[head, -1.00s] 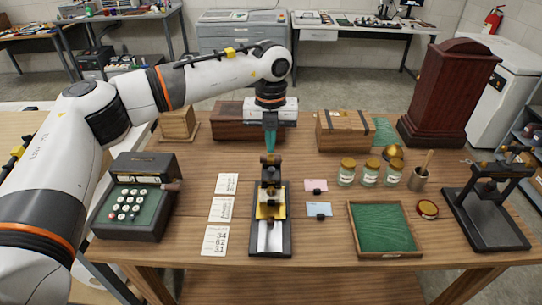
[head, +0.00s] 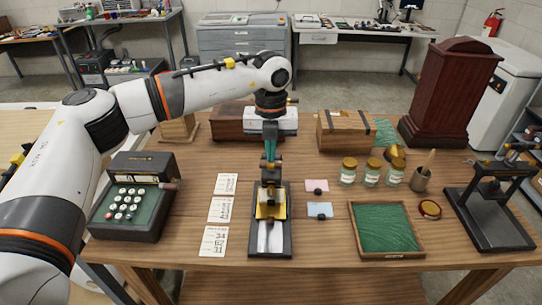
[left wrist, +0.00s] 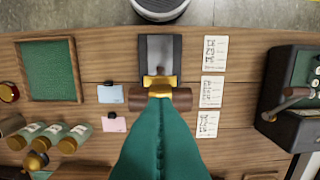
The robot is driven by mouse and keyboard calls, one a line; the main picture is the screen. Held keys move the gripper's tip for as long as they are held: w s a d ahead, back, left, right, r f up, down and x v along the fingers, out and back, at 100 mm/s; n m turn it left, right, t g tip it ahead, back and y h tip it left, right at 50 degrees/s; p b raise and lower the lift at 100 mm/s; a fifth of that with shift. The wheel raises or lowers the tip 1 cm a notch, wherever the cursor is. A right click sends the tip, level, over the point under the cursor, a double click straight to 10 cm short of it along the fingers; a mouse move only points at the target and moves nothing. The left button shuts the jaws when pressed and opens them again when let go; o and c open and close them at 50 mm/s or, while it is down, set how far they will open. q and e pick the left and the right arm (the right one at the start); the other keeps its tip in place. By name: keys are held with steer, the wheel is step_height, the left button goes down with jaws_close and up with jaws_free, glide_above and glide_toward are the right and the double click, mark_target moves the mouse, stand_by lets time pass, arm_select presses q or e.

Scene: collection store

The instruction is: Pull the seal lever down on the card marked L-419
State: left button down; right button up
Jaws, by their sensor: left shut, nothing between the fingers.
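A small seal press with a black base (head: 285,240) and brass middle (head: 270,209) stands at the table's centre, with a pale card or plate (head: 270,240) at its front. The left wrist view shows its brown lever handle (left wrist: 182,99) as a crossbar on a brass piece (left wrist: 160,84). My left gripper (head: 270,156), with green fingers, is shut and empty, pointing down at the top of the press. In the left wrist view its fingers overlap the handle's near side; I cannot tell whether they touch. No L-419 marking is readable. My right gripper is not in view.
Several white number cards (head: 220,210) lie left of the press, beside a green keyed machine (head: 136,205). Pink (head: 317,186) and blue (head: 320,210) cards, jars (head: 371,173) and a green-lined tray (head: 385,228) are right. A larger black press (head: 490,218) stands far right.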

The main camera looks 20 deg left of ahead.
mark_target(270, 167)
arm_select(q)
steer(key=shift+s+f, duration=0.25)
steer(key=shift+f, duration=0.3)
steer(key=shift+f+b, duration=0.1)
steer(key=shift+b, duration=0.2)
steer(key=shift+s+d+f+b, duration=0.1)
steer(key=shift+s+f+b, duration=0.15)
steer(key=shift+f+b, duration=0.25)
steer(key=shift+s+d+f+b, duration=0.1)
steer(key=shift+s+f+b, duration=0.1)
steer(key=shift+f+b, duration=0.25)
steer(key=shift+f, duration=0.15)
steer(key=shift+s+f+b, duration=0.15)
steer(key=shift+f+b, duration=0.25)
steer(key=shift+f, duration=0.15)
steer(key=shift+s+f+b, duration=0.15)
steer(key=shift+f+b, duration=0.25)
steer(key=shift+f, duration=0.2)
